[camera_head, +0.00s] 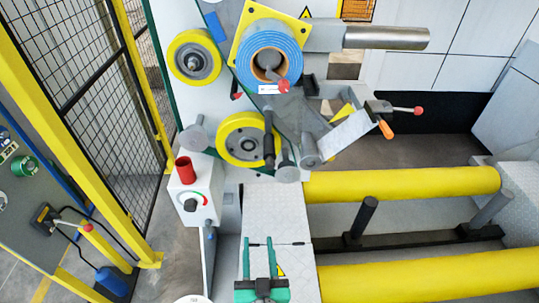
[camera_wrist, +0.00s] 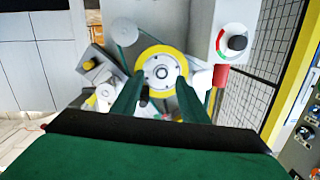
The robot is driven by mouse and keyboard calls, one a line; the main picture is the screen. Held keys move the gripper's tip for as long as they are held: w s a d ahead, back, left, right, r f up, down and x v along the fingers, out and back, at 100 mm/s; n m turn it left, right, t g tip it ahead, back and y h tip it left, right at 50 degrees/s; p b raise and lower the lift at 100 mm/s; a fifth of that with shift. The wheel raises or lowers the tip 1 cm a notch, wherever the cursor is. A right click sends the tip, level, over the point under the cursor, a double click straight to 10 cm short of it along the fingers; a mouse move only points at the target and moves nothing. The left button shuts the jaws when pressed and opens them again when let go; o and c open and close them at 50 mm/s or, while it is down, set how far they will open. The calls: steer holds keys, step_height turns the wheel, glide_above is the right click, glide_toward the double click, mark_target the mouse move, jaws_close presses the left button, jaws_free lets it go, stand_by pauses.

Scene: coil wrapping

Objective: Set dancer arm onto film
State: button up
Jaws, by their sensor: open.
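The film runs from a blue roll (camera_head: 270,52) down as a grey sheet (camera_head: 292,115) past several rollers. Its pale free stretch (camera_head: 347,137) reaches right to a clamp with an orange handle (camera_head: 386,130). What looks like the dancer arm is a dark bar (camera_head: 268,140), hanging roughly upright in front of the lower yellow wheel (camera_head: 236,140). I cannot tell whether it touches the film. My green gripper (camera_head: 258,241) is open and empty, below and apart from the bar. In the wrist view, my gripper's fingers (camera_wrist: 158,80) frame the yellow wheel (camera_wrist: 161,73) and a small dark end (camera_wrist: 145,98).
A white control box (camera_head: 190,200) with a red cap and dial stands left of the lower wheel. Yellow rollers (camera_head: 400,184) lie to the right. A mesh fence (camera_head: 85,75) with yellow posts stands left. A red-knobbed lever (camera_head: 281,82) projects at the blue roll.

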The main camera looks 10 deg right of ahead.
steer(key=m+h, duration=0.1)
glide_toward(270, 155)
steer(key=shift+w+f+t, duration=0.2)
steer(key=shift+f, duration=0.35)
steer(key=shift+w+f+t, duration=0.2)
steer(key=shift+w+f, duration=0.05)
steer(key=shift+f, duration=0.3)
steer(key=w, duration=0.3)
steer(key=w+d, duration=0.1)
steer(key=w, duration=0.3)
steer(key=w+d, duration=0.1)
steer(key=w, duration=0.2)
steer(key=shift+w, duration=0.3)
steer(key=shift+c, duration=0.2)
jaws_close()
steer(key=shift+d, duration=0.15)
